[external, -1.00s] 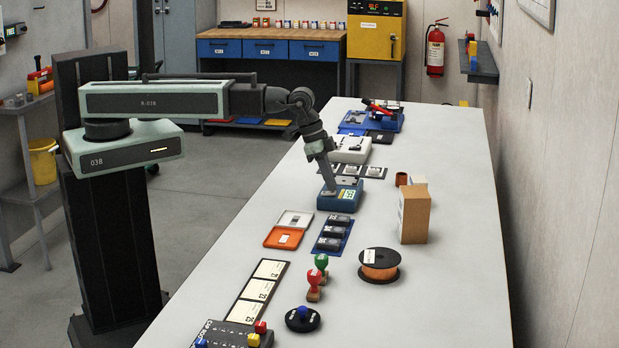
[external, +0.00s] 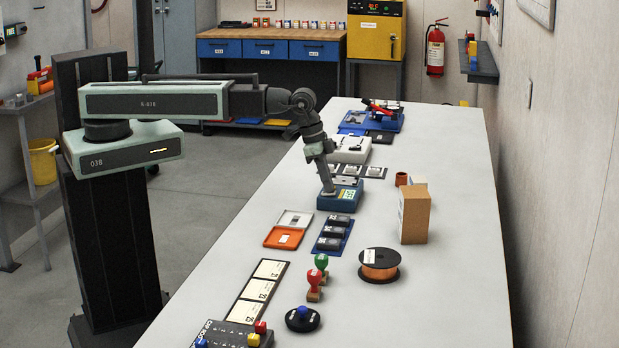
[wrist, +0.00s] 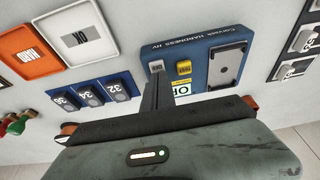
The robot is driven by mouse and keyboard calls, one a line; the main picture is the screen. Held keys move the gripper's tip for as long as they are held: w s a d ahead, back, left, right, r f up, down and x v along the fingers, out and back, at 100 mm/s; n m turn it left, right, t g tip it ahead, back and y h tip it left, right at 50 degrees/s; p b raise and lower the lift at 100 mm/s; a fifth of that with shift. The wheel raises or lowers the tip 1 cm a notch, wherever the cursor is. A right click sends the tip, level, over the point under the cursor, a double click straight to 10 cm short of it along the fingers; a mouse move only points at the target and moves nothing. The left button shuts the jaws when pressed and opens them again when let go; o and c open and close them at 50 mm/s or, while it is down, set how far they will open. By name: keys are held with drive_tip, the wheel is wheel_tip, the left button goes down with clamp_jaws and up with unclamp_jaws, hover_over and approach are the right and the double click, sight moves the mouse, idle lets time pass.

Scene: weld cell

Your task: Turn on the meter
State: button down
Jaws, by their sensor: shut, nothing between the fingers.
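The meter is a blue box marked as a hardness meter (wrist: 215,55), in the middle of the wrist view and mid-bench in the external view (external: 350,203). The display letters look like "OF", partly hidden by my finger. My gripper (wrist: 157,78) is shut and empty, pointing down over the meter's face, its tip at the grey switch. I cannot tell whether it touches. In the external view my gripper (external: 329,189) stands at the meter.
A blue tray with dark blocks (external: 333,234), a white tray (external: 295,219) and an orange tray (external: 283,237) lie in front. A cardboard box (external: 414,214) and an orange spool (external: 379,266) stand to the right. A white device (external: 350,150) sits behind. The bench's right side is mostly clear.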

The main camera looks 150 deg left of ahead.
drive_tip(key=shift+s+d+f, duration=0.1)
drive_tip(key=shift+s+d, duration=0.2)
drive_tip(key=shift+r+p, duration=0.55)
drive_tip(key=shift+p, duration=0.05)
drive_tip(key=p+v, duration=1.2)
drive_tip(key=v, duration=0.1)
